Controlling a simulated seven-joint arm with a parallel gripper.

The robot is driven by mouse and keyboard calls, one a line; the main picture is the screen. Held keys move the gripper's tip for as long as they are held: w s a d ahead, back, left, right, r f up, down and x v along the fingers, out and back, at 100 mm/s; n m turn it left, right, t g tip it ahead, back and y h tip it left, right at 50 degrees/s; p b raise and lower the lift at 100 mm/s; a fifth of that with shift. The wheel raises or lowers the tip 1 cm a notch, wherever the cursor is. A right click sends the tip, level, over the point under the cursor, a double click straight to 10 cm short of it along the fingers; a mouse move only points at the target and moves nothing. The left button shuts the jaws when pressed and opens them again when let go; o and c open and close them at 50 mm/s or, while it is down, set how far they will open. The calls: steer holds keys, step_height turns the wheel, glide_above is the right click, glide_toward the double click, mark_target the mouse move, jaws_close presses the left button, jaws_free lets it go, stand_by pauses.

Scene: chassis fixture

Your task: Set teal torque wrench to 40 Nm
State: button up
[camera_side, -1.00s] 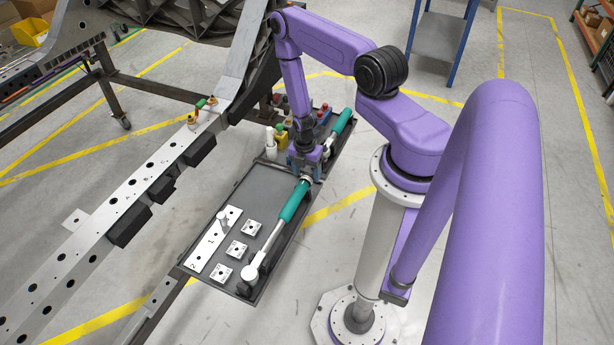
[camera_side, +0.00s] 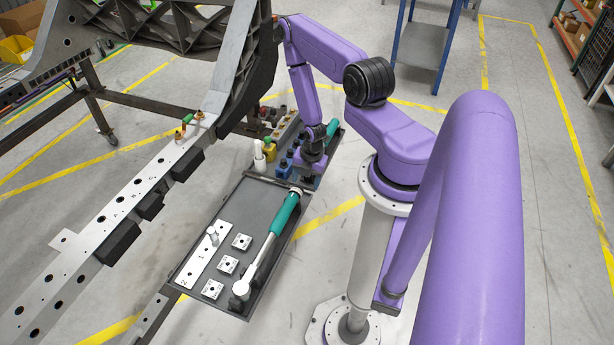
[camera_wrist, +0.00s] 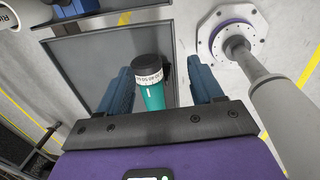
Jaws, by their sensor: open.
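In the wrist view the teal handle (camera_wrist: 154,97) points at me, with a black end cap (camera_wrist: 148,66) and a white scale ring (camera_wrist: 149,78). The ring's numbers are too small to read surely. My gripper (camera_wrist: 160,72) is open and empty; its blue fingers appear on either side of the handle end without touching it. In the side view my gripper (camera_side: 311,166) is just beyond the handle end.
A second teal handle (camera_side: 333,127) lies behind my gripper. White and yellow bottles (camera_side: 269,151) stand to its left. The long chassis rail (camera_side: 125,200) runs along the tray's left.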

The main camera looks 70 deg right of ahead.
mark_target(299, 188)
steer(key=shift+w+a+f+m+t, duration=0.1)
steer(key=shift+w+a+f+t, duration=0.1)
steer(key=shift+w+f+t, duration=0.6)
steer(key=shift+w+a+f+m+t, duration=0.1)
steer(key=shift+w+a+f+t, duration=0.25)
steer(key=shift+f, duration=0.85)
steer(key=shift+w+a+f+m+t, duration=0.1)
steer(key=shift+w+f+t, duration=0.25)
steer(key=shift+f+t, duration=0.5)
steer(key=shift+f, duration=0.15)
steer(key=shift+c, duration=0.3)
steer(key=c, duration=0.6)
